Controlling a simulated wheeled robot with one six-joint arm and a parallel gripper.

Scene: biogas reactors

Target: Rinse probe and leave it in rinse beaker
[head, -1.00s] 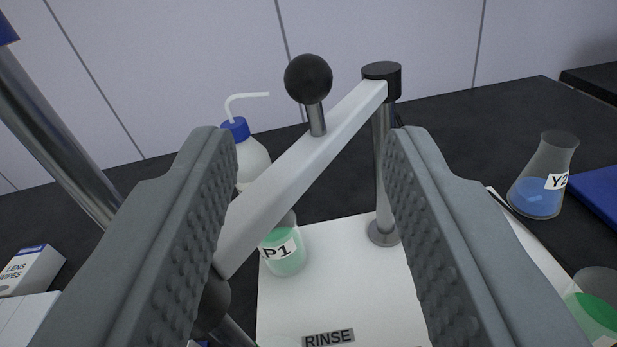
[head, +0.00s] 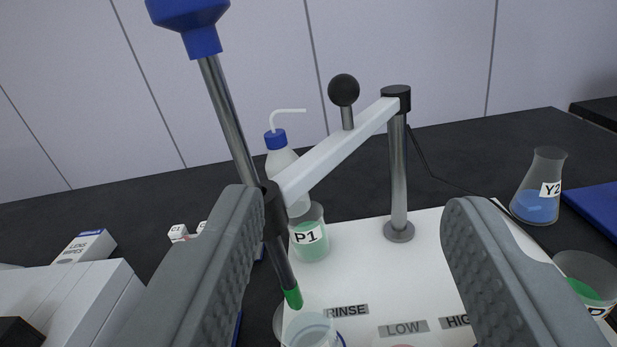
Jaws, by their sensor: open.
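The probe (head: 228,115) is a steel rod with a blue cap and a green tip. It is held upright, slightly tilted, by the white swing arm (head: 335,150) with a black ball knob (head: 343,90) on a post (head: 398,180). Its green tip (head: 293,298) shows above or beside the clear rinse beaker (head: 310,330) near the RINSE label (head: 347,310); I cannot tell whether it is inside the rim. My gripper (head: 350,225) is open, its jaws framing the view, with nothing between the fingertips. The beaker's lower part is cut off.
A green-filled P1 beaker (head: 309,240) and a wash bottle (head: 281,160) stand behind the arm. LOW (head: 403,328) and HIGH labels lie on the white board (head: 450,240). Flask Y2 (head: 540,190) and another green beaker (head: 587,285) are at right. Boxes (head: 85,245) stand left.

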